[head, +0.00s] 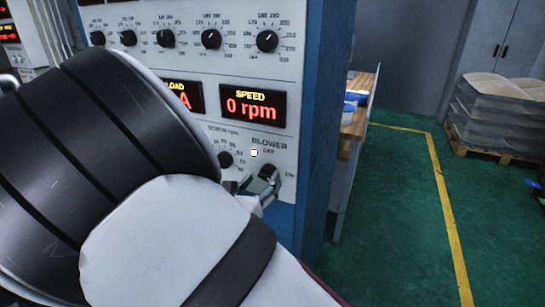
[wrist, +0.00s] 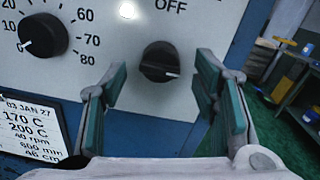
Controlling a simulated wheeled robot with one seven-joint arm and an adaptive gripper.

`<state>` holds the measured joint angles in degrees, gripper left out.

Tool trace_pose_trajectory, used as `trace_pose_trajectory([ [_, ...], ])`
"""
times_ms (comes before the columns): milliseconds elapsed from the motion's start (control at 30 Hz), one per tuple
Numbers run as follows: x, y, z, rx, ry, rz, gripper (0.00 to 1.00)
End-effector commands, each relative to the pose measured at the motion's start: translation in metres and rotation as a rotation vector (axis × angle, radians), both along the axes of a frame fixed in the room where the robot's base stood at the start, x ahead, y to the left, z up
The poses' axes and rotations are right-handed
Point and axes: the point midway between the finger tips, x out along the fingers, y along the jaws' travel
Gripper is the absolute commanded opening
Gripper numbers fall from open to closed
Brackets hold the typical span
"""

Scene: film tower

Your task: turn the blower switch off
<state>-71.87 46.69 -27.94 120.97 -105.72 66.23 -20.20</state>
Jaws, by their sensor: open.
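The blower switch (head: 268,172) is a black round knob on the grey control panel, under the label BLOWER. OFF is printed above it and ON to its right. In the wrist view the knob (wrist: 158,58) shows a white pointer mark turned to the right, toward the ON side. My gripper (head: 258,190) is in front of the panel at the knob, partly hidden by my arm. In the wrist view my gripper (wrist: 160,75) is open, with one green-padded finger on each side of the knob and visible gaps between. Nothing is held.
The screw rpm knob (head: 225,159) sits close left of the blower switch. A small lit white lamp (head: 254,153) is just above. The speed display (head: 252,106) reads 0 rpm.

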Motion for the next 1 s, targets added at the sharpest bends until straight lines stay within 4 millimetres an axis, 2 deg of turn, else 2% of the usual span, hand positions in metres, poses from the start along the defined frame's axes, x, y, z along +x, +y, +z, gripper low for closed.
trace_pose_trajectory([
  [33,0.008,-0.003,0.0,0.001,-0.002,-0.002,0.55],
  [200,0.021,-0.007,0.0,0.001,0.0,0.0,0.55],
  [567,0.025,-0.008,0.0,0.001,0.0,0.0,0.55],
  [767,0.025,-0.008,0.0,0.001,0.0,0.0,0.09],
  [1000,0.024,-0.008,0.001,-0.007,0.002,-0.001,0.07],
])
